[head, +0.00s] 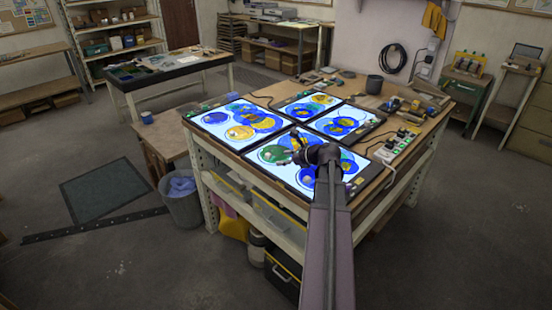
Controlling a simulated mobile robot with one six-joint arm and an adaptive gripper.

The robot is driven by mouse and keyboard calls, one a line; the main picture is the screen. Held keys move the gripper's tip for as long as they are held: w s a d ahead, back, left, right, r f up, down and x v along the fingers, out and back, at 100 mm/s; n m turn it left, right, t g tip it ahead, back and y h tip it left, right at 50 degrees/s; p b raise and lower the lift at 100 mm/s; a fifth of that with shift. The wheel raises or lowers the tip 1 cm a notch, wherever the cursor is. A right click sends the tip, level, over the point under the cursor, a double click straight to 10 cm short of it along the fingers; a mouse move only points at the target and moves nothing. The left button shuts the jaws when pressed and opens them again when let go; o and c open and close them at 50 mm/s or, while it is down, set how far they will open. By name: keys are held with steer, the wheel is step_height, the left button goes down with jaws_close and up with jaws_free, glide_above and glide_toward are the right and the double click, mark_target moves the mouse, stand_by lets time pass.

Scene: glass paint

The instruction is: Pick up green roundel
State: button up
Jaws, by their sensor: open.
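A green roundel (270,154) lies at the left side of the nearest lit panel (262,166) on the workbench, beside overlapping blue roundels. My arm reaches in from the bottom of the head view. My gripper (293,152) is over that panel, just right of the green roundel. It is open and looks empty, small and dark against the glass. Its height above the panel is hard to tell. My wrist hides part of the middle of the panel.
Three other lit panels with blue and yellow roundels share the workbench (372,186): left (209,119), back and right. Tools and small items crowd the bench's right and back edges. A grey bin (183,208) stands on the floor at left.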

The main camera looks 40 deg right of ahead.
mark_target(269, 155)
steer(key=d, duration=0.1)
steer(key=s+d+m, duration=0.1)
steer(key=d+m+t, duration=0.1)
steer(key=d, duration=0.1)
steer(key=shift+s+r+h, duration=0.15)
steer(key=shift+s+h, duration=0.15)
steer(key=shift+b+x, duration=1.9)
steer(key=shift+x, duration=2.4)
steer(key=shift+w+a, duration=0.1)
steer(key=shift+b+x, duration=1.05)
steer(key=shift+x, duration=1.5)
jaws_close()
